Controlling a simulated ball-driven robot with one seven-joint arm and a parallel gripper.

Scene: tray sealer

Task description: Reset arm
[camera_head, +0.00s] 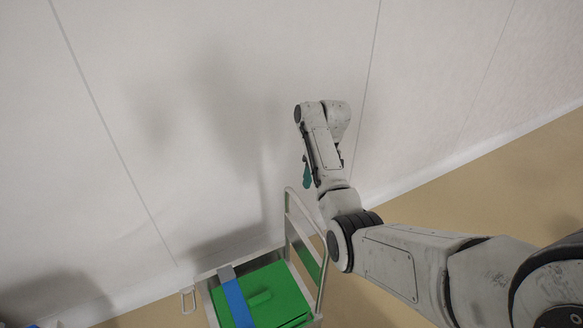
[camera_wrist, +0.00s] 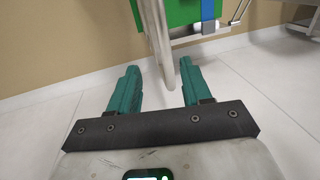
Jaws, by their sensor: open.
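My arm reaches out from the lower right in the head view, bent at the elbow, with its far end raised in front of the white wall. My gripper (camera_head: 307,172) hangs from that end with its teal fingers pointing down, above and beside a metal cart's handle rail. In the wrist view my gripper (camera_wrist: 160,70) is open, its two teal fingers apart and holding nothing. A rounded metal rail (camera_wrist: 162,45) shows in line between the fingers; I cannot tell how far beyond them it is.
A metal cart (camera_head: 318,268) with a curved rail carries a green box (camera_head: 283,290) crossed by a blue strap (camera_head: 236,304). The white wall (camera_head: 180,110) stands close behind. Tan floor (camera_head: 500,180) is clear at right. A dark blue thing partly shows at lower left.

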